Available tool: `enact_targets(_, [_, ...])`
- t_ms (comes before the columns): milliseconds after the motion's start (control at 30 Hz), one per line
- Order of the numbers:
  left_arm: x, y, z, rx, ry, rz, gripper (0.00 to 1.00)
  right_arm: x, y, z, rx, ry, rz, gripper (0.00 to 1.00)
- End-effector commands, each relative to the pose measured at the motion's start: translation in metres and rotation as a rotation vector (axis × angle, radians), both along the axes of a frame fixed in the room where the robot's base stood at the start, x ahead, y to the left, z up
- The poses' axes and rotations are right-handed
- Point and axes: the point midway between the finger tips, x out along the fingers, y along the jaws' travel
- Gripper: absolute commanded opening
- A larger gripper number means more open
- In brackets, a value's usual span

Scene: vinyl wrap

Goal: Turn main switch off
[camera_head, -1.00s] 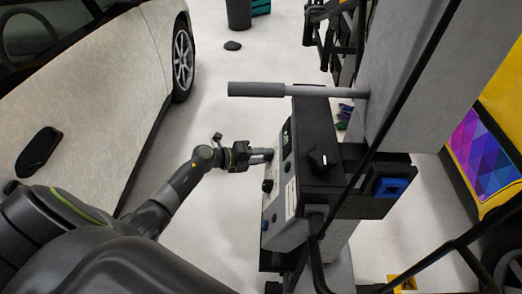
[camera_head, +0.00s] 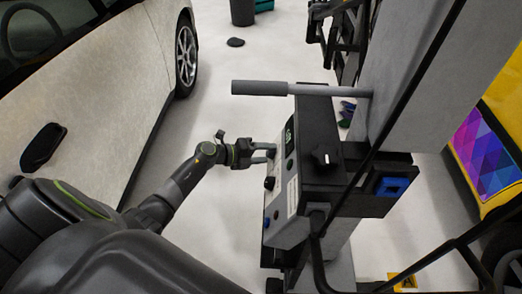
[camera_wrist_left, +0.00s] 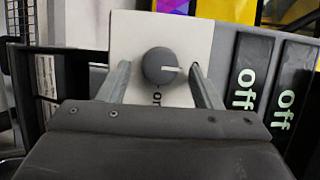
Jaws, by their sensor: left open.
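In the left wrist view a round grey knob switch (camera_wrist_left: 160,66) with a white pointer mark sits on a white plate (camera_wrist_left: 125,32). The pointer faces right, and "on" is printed below the knob. My left gripper (camera_wrist_left: 163,84) is open, with one finger on each side of the knob and visible gaps to it. In the head view my left gripper (camera_head: 272,152) reaches the front face of the control box (camera_head: 285,185). The knob between the fingers cannot be made out there. My right gripper is not in view.
Dark panels marked "off" (camera_wrist_left: 248,78) stand right of the plate in the wrist view. In the head view, a grey handle bar (camera_head: 300,89) sticks out above the box, and a black knob (camera_head: 325,155) sits on its top. A car (camera_head: 90,90) stands left; floor lies between.

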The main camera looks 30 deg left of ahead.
Motion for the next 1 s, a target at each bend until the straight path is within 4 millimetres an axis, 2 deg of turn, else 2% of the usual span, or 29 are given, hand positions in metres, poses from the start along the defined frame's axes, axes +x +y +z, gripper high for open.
enact_targets(167, [-0.009, 0.008, 0.003, 0.002, -0.001, 0.000, 0.58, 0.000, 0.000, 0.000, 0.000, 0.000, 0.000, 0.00])
enact_targets(700, [-0.095, 0.082, 0.041, 0.006, 0.003, -0.001, 0.58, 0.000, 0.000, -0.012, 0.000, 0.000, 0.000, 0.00])
enact_targets(1000, [-0.121, 0.104, 0.055, 0.002, 0.001, -0.001, 0.58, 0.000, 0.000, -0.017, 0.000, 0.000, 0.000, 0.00])
